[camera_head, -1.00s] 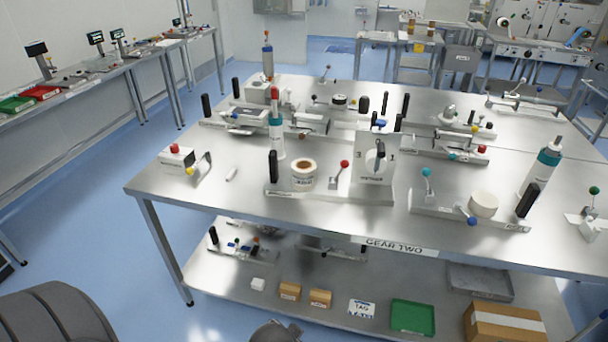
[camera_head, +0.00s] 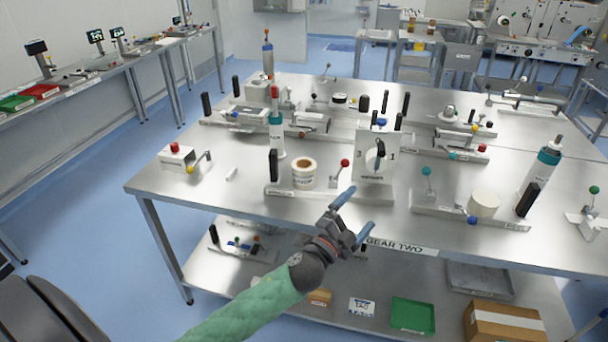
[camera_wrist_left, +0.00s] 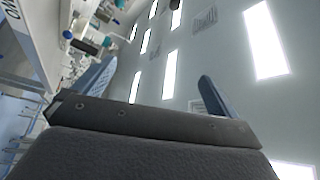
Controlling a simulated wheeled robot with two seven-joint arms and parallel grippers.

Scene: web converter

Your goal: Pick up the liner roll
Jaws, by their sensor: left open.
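A white roll (camera_head: 304,171) with a tan core and a printed label stands on a metal fixture plate near the front of the table. A plain cream roll (camera_head: 484,204) sits on another fixture to the right. The label is too small to read, so I cannot tell for sure which is the liner roll. My left gripper (camera_head: 355,213) is open and empty, in front of the table's front edge, to the right of and nearer than the labelled roll. Its two blue fingers are spread apart in the left wrist view (camera_wrist_left: 155,92), which shows mostly ceiling. My right gripper is not in view.
A red-knobbed lever (camera_head: 342,172) and an upright dial panel (camera_head: 376,157) stand right of the labelled roll. A black post (camera_head: 273,165) and teal-banded bottle (camera_head: 276,132) stand left. The steel table (camera_head: 165,215) has free surface at its front left. A lower shelf holds boxes.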

